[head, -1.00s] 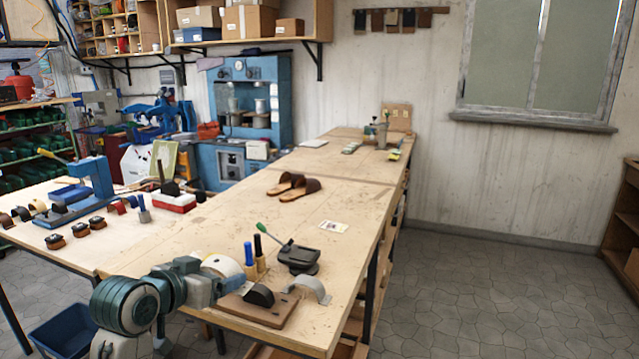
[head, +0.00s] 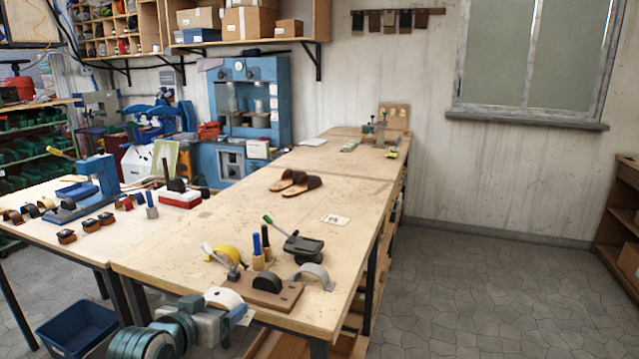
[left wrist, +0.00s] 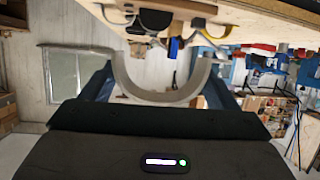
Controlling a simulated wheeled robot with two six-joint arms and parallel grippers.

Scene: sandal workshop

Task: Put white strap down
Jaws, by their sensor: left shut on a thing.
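My left gripper (head: 228,312) is at the front edge of the near workbench in the head view. It is shut on a white curved strap (head: 222,297). In the left wrist view the white strap (left wrist: 160,97) shows as a pale U between the dark fingers, with the bench edge above it in the picture. I cannot tell how far the strap is from the bench. My right gripper is not in view.
Sandals (head: 295,182) lie farther back. The bench's right middle is largely clear.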

